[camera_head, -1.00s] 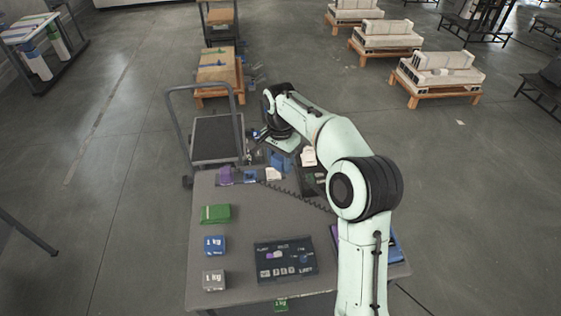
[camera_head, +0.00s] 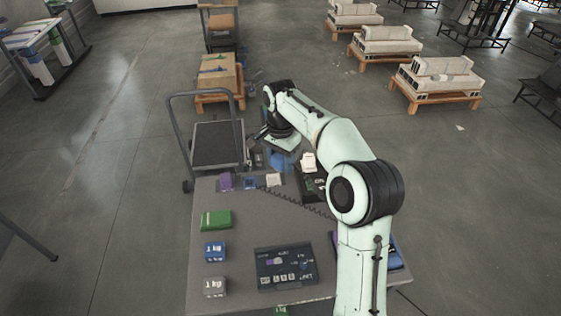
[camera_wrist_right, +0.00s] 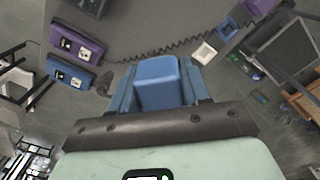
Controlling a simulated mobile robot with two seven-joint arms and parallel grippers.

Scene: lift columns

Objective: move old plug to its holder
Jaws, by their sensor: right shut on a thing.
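My right gripper (camera_wrist_right: 157,72) is shut on a blue block-shaped plug (camera_wrist_right: 158,88), held between its two bluish fingers in the right wrist view. In the head view the right gripper (camera_head: 279,158) is over the far edge of the table, partly hidden by my wrist. A purple block (camera_head: 225,182), a blue block (camera_head: 250,182) and a white block (camera_head: 273,180) stand in a row at the table's far edge. They also show at the upper right of the wrist view. I cannot tell which is the holder. My left gripper is out of view.
A coiled dark cable (camera_wrist_right: 165,50) crosses the grey table (camera_head: 235,255). Green (camera_head: 216,220), blue (camera_head: 214,251) and grey (camera_head: 214,287) boxes line its left side, beside a dark panel (camera_head: 285,267). A flat cart (camera_head: 218,143) stands beyond the far edge.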

